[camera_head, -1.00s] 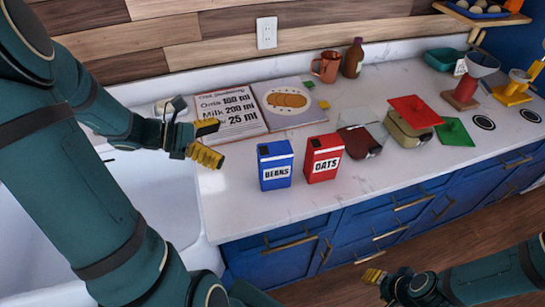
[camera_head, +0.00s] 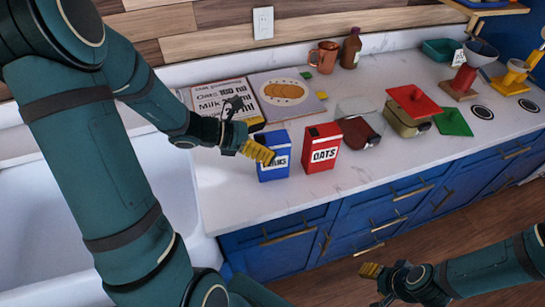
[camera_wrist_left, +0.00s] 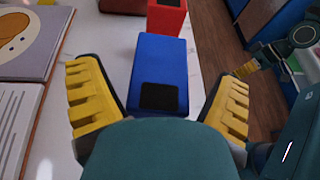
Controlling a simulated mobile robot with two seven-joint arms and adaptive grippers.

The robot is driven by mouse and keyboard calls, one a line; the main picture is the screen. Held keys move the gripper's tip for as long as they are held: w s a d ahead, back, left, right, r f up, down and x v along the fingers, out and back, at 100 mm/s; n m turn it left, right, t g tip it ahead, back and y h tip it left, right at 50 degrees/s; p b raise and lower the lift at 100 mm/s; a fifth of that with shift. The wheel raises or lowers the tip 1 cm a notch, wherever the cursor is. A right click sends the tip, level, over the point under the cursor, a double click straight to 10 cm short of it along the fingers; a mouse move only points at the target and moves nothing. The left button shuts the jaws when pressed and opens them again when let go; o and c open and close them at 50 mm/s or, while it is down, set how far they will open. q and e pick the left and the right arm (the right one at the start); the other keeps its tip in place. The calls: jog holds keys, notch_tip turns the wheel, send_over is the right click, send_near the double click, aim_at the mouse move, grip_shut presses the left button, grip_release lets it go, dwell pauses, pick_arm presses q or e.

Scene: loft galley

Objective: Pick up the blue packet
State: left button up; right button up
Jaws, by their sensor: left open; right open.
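The blue packet (camera_head: 274,165), labelled BEANS, stands upright on the white counter near its front edge. My left gripper (camera_head: 260,146) is open at the packet's left side in the head view and covers part of its label. In the left wrist view the blue packet (camera_wrist_left: 160,75) stands between the two yellow fingers of my left gripper (camera_wrist_left: 163,97), with a gap visible on both sides. My right gripper (camera_head: 370,271) is open and empty, low in front of the cabinets, away from the packet.
A red OATS packet (camera_head: 321,147) stands close to the right of the blue one. An open recipe book (camera_head: 285,94) lies behind. A clear container (camera_head: 360,124) and a container with a red lid (camera_head: 408,112) are further right. The sink (camera_head: 80,220) is at left.

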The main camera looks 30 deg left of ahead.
pick_arm(q)
jog(key=shift+w+d+f, duration=0.1)
jog(key=shift+w+d, duration=0.1)
jog(key=c, duration=1.4)
